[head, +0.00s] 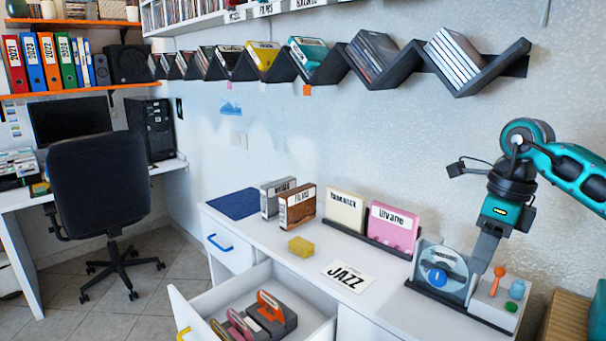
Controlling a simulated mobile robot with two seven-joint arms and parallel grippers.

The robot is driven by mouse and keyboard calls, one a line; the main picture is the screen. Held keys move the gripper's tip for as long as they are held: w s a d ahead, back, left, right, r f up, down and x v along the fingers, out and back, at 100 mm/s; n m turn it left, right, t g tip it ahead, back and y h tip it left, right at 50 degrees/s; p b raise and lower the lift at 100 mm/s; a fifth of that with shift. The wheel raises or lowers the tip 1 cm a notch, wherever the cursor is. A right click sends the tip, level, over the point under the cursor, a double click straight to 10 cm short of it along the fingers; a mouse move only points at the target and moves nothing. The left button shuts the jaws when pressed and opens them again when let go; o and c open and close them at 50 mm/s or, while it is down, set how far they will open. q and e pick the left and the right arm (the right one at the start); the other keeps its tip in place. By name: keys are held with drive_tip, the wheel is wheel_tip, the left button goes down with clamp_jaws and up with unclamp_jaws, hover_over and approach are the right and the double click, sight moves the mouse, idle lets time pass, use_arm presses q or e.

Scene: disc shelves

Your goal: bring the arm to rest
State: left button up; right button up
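My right arm, teal and dark grey, comes in from the right. Its gripper (482,262) points down beside a disc (440,269) standing upright in a holder on the white cabinet. The finger tips are partly hidden near the holder and the small white tray, so I cannot tell whether they are open or shut or touch anything. My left gripper is not in view.
The white cabinet (395,296) carries a JAZZ card (348,276), a yellow block (300,246), labelled boxes and a white tray (490,305) of small items. An open drawer (205,304) sticks out. A zigzag shelf (408,72) holds cases on the wall. An office chair (98,185) stands left.

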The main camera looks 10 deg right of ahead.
drive_tip(key=s+a+f+m+t+y, duration=0.1)
drive_tip(key=a+f+m+y, duration=0.15)
drive_tip(key=a+y, duration=0.55)
drive_tip(key=s+a+f+m+t+y, duration=0.1)
drive_tip(key=a+f+m+t+y, duration=0.2)
drive_tip(key=a, duration=0.9)
drive_tip(key=s+a+f+m+y, duration=0.1)
drive_tip(key=a+m+y, duration=0.2)
drive_tip(key=a+y, duration=0.5)
drive_tip(key=s+d+f+m+t+h, duration=0.1)
drive_tip(key=d+f+m+t+h, duration=0.2)
drive_tip(key=f+m+t+h, duration=0.7)
drive_tip(key=d+f+m+t+h, duration=0.2)
drive_tip(key=d+f+m+h, duration=0.15)
drive_tip(key=m, duration=1.25)
drive_tip(key=s+d+f+m+g+h, duration=0.2)
drive_tip(key=s+f+m, duration=0.1)
drive_tip(key=s+f, duration=0.3)
drive_tip(key=s+d+f+m+g+h, duration=0.2)
drive_tip(key=s+f+m+g+h, duration=0.1)
drive_tip(key=s+f, duration=0.3)
drive_tip(key=shift+f+m, duration=0.55)
drive_tip(key=shift+m, duration=0.2)
drive_tip(key=shift+d, duration=0.1)
